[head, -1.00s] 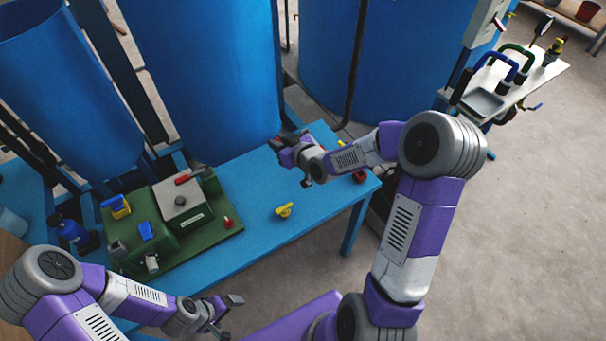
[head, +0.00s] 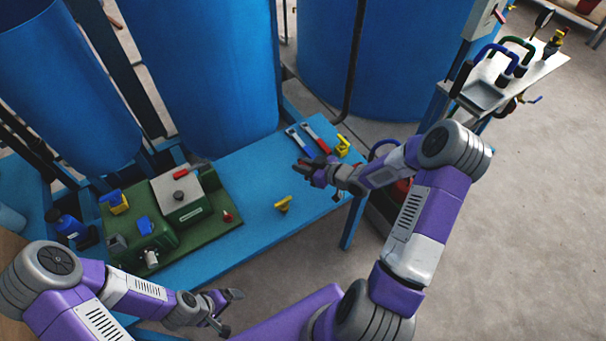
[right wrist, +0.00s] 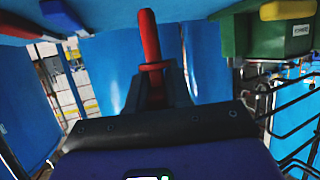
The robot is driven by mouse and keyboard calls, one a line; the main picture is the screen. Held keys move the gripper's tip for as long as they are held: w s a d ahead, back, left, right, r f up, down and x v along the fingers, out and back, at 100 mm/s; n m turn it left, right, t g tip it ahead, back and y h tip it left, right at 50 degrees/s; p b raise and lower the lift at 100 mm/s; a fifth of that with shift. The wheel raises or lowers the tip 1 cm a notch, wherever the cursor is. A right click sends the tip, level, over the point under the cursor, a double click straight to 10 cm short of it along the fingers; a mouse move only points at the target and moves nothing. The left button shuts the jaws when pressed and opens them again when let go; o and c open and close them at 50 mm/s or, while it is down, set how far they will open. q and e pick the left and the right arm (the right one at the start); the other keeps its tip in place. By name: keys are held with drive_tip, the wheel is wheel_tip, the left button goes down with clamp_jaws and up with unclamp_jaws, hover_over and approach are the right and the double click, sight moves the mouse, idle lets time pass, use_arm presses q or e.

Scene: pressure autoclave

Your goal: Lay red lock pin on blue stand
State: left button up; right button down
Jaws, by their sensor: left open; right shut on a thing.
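My right gripper (head: 308,166) is shut on the red lock pin, above the right part of the blue stand (head: 248,183), which is table-like. In the right wrist view the red lock pin (right wrist: 150,50) sticks out between the jaws. In the head view the fingers largely hide it. I cannot tell how high above the top it is. My left gripper (head: 228,303) is open and empty, in front of the stand's near edge.
A green base with a green housing (head: 182,197) fills the stand's left part. A yellow clip (head: 283,204) lies mid-stand. Large blue tanks (head: 200,75) stand behind.

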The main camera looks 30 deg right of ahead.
drive_tip(key=shift+f+b, duration=0.55)
drive_tip(key=shift+f, duration=1.3)
drive_tip(key=shift+f, duration=0.2)
drive_tip(key=c, duration=1.1)
unclamp_jaws()
drive_tip(key=shift+o, duration=0.2)
drive_tip(key=shift+r, duration=0.3)
drive_tip(key=p+v, duration=0.3)
drive_tip(key=v, duration=0.9)
